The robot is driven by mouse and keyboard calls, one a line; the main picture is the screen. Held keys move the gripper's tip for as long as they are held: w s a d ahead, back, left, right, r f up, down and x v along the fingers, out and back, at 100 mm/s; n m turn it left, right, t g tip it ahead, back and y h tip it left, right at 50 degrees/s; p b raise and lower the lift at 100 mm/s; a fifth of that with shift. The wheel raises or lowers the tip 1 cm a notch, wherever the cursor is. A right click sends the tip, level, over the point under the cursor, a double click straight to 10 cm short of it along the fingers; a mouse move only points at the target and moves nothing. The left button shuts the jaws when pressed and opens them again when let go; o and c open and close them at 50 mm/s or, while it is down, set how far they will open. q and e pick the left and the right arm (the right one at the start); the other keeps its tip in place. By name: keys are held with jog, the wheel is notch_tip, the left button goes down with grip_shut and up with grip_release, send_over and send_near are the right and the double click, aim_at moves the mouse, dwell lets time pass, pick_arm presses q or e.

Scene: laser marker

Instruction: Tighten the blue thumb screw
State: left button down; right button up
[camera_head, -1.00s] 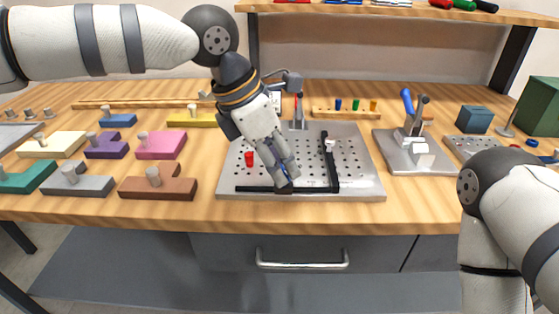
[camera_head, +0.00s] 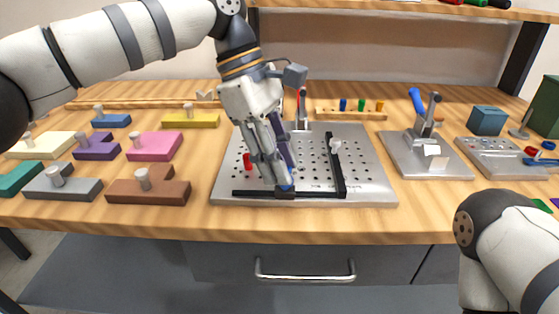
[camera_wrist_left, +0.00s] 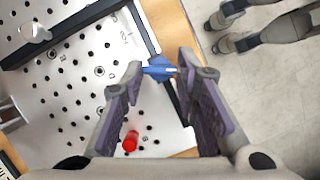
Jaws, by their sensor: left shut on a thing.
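The blue thumb screw (camera_wrist_left: 160,70) sits on the black bar at the front edge of the perforated metal plate (camera_head: 375,185). My left gripper (camera_head: 286,186) points down at it. In the left wrist view the fingertips (camera_wrist_left: 158,68) are on either side of the screw's blue wings, shut on it. In the head view the fingers hide most of the screw. My right gripper (camera_wrist_left: 215,35) shows at the top right of the left wrist view, over the floor, fingers apart and empty.
A red peg (camera_head: 247,160) stands on the plate left of my left gripper; a white knob (camera_head: 335,146) is on the other black bar. Coloured blocks (camera_head: 155,147) with knobs lie to the left. A toggle clamp (camera_head: 424,125) stands on the right.

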pick_arm(q)
jog(key=shift+m, duration=0.6)
jog(key=c, duration=1.2)
grip_release()
jog(key=shift+c, duration=0.2)
jog(key=v, duration=1.2)
jog(key=shift+w+d, duration=0.2)
jog(key=shift+w, duration=0.05)
